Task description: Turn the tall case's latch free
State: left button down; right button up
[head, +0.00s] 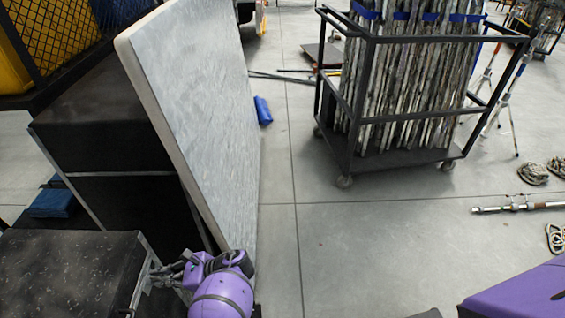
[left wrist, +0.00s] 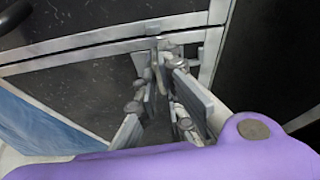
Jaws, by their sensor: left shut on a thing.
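A black case (head: 65,270) with pale metal edges stands at the lower left of the head view; I take it for the tall case. In the left wrist view its dark panel (left wrist: 85,90) sits below a metal-trimmed seam. A small grey latch (left wrist: 154,42) shows at that seam, mostly hidden between the fingers. My left gripper (head: 154,272) is at the case's right edge. Its fingers (left wrist: 160,72) are closed around the latch; how far the latch is turned I cannot tell. My right gripper is not in view.
A large pale panel (head: 195,100) leans beside another black case (head: 95,120), just beyond my left arm. A wheeled cart (head: 400,160) holding pale upright pieces stands at the upper right. The middle floor is clear.

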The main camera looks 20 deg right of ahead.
pick_arm(q)
jog(key=shift+m, duration=0.4)
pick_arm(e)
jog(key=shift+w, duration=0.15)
pick_arm(q)
jog(key=c, duration=1.9)
grip_release()
jog(key=shift+o, duration=0.2)
jog(key=v, duration=1.2)
jog(key=shift+w, duration=0.2)
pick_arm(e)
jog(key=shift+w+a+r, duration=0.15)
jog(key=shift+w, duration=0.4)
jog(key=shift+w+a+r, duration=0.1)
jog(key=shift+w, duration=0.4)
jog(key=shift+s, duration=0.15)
pick_arm(q)
jog(key=shift+d, duration=0.1)
